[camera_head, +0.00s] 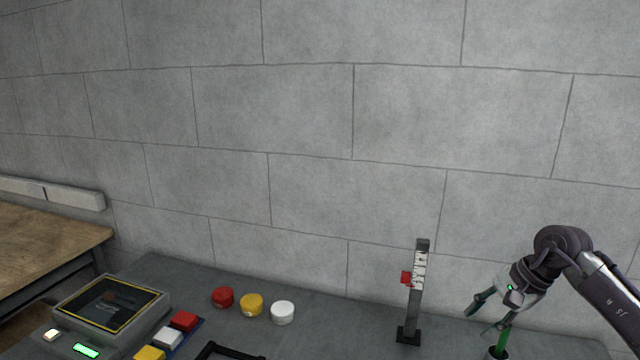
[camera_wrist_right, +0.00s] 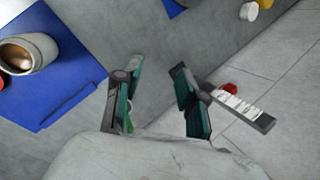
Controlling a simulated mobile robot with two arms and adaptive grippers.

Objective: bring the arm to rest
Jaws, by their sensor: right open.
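My right arm comes in from the right edge in the head view. Its gripper (camera_head: 484,318) hangs above the right part of the grey table, fingers apart and pointing down to the left. In the right wrist view the two fingers of the right gripper (camera_wrist_right: 162,85) are spread, with only grey surface between their tips. A green upright rod (camera_head: 503,340) in a dark base stands just below the gripper in the head view; I cannot tell whether they touch. My left gripper is not in view.
A gauge post with a red slider (camera_head: 417,295) stands left of the gripper. Red (camera_head: 223,297), yellow (camera_head: 251,305) and white (camera_head: 283,313) round pieces lie further left, near a console with a screen (camera_head: 108,304). A cup (camera_wrist_right: 27,54) sits on a blue mat (camera_wrist_right: 75,70).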

